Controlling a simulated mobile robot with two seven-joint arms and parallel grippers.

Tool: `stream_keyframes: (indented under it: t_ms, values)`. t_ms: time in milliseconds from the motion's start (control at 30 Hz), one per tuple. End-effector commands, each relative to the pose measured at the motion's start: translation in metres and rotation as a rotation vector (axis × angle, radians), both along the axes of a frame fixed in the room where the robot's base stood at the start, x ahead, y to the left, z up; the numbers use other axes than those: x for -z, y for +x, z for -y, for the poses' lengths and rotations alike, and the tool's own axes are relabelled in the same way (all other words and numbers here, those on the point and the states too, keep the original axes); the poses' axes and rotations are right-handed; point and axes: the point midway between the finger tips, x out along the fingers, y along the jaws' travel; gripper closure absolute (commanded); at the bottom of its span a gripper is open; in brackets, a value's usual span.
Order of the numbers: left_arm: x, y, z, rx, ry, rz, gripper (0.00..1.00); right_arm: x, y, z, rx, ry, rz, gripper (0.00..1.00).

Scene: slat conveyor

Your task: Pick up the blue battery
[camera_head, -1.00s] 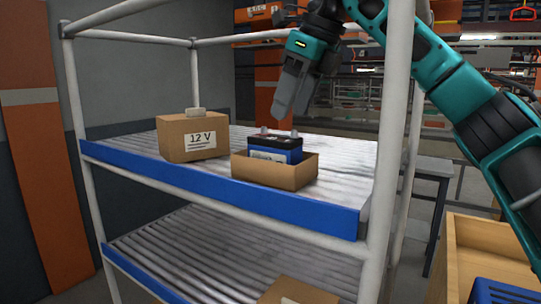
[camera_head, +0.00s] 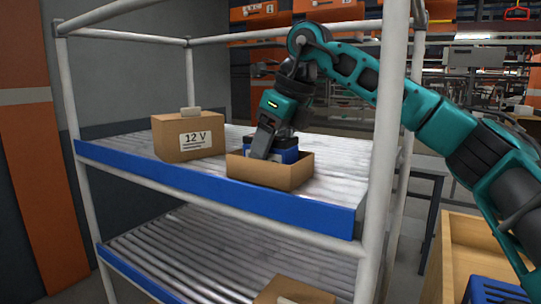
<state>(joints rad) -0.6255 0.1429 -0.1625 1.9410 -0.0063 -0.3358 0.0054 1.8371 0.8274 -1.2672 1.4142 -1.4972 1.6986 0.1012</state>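The blue battery (camera_head: 285,151) with a black top sits in an open cardboard box (camera_head: 270,174) on the upper roller shelf. My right arm reaches in from the right, and its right gripper (camera_head: 262,145) points down at the box. The grey fingers overlap the left part of the battery and hide it, with their tips at the box's opening. I cannot tell whether they touch or grip the battery. My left gripper is not in view.
A closed cardboard box labelled 12 V (camera_head: 188,138) stands left of the open box. A blue rail (camera_head: 210,188) edges the shelf and a white post (camera_head: 391,130) rises at its right. A wooden crate (camera_head: 440,262) holding a blue item (camera_head: 493,291) is at lower right.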

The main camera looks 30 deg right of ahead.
Motion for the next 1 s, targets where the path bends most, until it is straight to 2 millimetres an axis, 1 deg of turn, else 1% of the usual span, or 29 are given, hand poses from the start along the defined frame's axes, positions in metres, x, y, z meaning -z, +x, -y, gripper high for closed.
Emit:
stream_keyframes:
  t_ms: [33, 67, 400, 500, 667, 767, 867, 1000]
  values:
    - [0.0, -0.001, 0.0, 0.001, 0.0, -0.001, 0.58, 0.0, 0.0, 0.0, 0.0, 0.0, 0.0, 0.38]
    - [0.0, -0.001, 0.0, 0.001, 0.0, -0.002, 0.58, 0.0, 0.0, 0.0, 0.0, 0.0, 0.0, 0.41]
    - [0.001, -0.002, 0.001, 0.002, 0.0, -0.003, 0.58, -0.001, 0.0, 0.0, 0.0, 0.0, 0.0, 0.73]
    - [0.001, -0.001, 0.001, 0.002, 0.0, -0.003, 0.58, -0.001, 0.0, 0.0, 0.0, 0.001, 0.002, 0.82]
    - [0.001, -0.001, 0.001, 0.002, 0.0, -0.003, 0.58, -0.002, 0.0, 0.0, 0.0, 0.001, 0.002, 0.82]
    - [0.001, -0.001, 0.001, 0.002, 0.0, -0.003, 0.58, -0.005, 0.0, 0.0, -0.001, 0.0, 0.003, 0.82]
    - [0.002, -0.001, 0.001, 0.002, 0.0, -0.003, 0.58, -0.017, 0.0, 0.0, -0.001, 0.002, 0.007, 0.82]
    - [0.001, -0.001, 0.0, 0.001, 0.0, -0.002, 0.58, -0.046, 0.0, -0.001, -0.001, 0.002, 0.007, 0.82]
